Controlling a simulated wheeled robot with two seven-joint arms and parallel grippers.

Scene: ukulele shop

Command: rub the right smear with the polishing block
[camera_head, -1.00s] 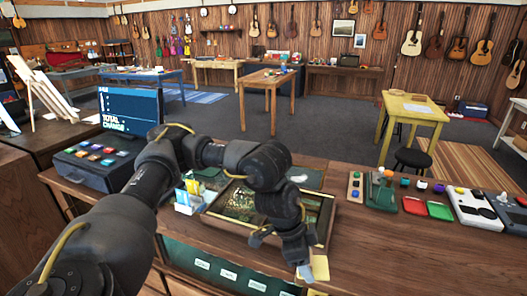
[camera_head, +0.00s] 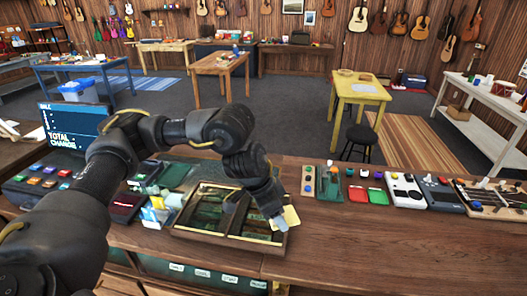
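My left gripper (camera_head: 264,208) reaches in from the left and hangs over the right part of a wooden framed tray (camera_head: 188,234) on the counter. A small pale blue-grey piece (camera_head: 279,224) shows at its tip; I cannot tell whether it is a fingertip or a held block. A yellow flat piece (camera_head: 292,216) lies beside the tip, at the tray's right edge. The gap between the fingers is not clear. I cannot make out the polishing block or the smears for certain. My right gripper is not in view.
Left of the tray stand small cards (camera_head: 155,214) and a register screen (camera_head: 75,128). To the right along the counter are a panel of coloured knobs (camera_head: 308,182), a green device (camera_head: 330,183) and other small devices. The wooden counter (camera_head: 400,240) is clear at front right.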

